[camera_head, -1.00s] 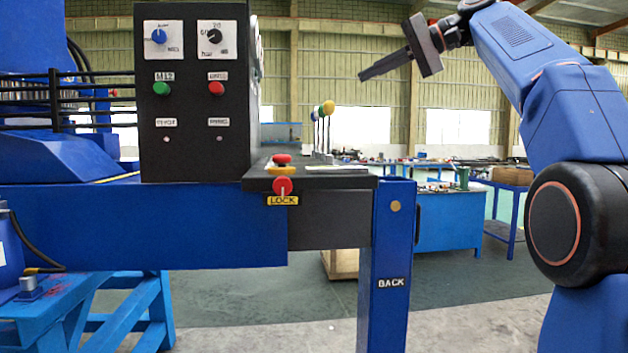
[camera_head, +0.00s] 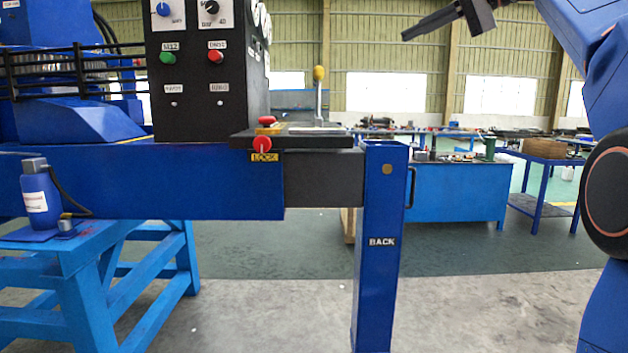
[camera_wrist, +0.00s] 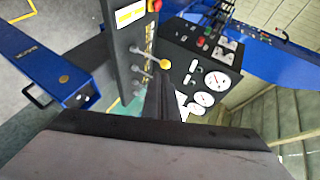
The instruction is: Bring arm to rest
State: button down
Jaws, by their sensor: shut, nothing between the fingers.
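My gripper (camera_head: 430,24) shows at the top right of the head view, raised above the crane stand and clear of it. Its long dark fingers are together and hold nothing. My blue arm runs off the top and right edges of that view. In the wrist view my closed fingers (camera_wrist: 158,104) point away from the camera toward a yellow-knobbed lever and the gauges, with the gripper body along the bottom. How far the fingertips are from these cannot be told from the wrist view alone.
The black control panel (camera_head: 207,75) stands left of centre with knobs and buttons. A yellow-knobbed lever (camera_head: 319,90) rises behind the red LOCK knob (camera_head: 262,144). The blue BACK post (camera_head: 378,260) stands near. White gauges (camera_wrist: 217,80) show in the wrist view.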

jog(key=s+d+f+n+h, duration=0.1)
jog(key=s+f+h, duration=0.3)
jog(key=s+f, duration=0.7)
jog(key=s+d+f+n+g+h, duration=0.1)
jog(key=s+d+f+h, duration=0.2)
jog(key=s+f, duration=0.9)
jog(key=s+d+f+n+h, duration=0.1)
jog(key=s+f, duration=1.1)
jog(key=f, duration=2.8)
jog(key=d+h, duration=0.2)
jog(key=h, duration=0.1)
jog(key=shift+f+g+h, duration=0.2)
jog(key=shift+g+h, duration=0.1)
jog(key=shift+h, duration=0.1)
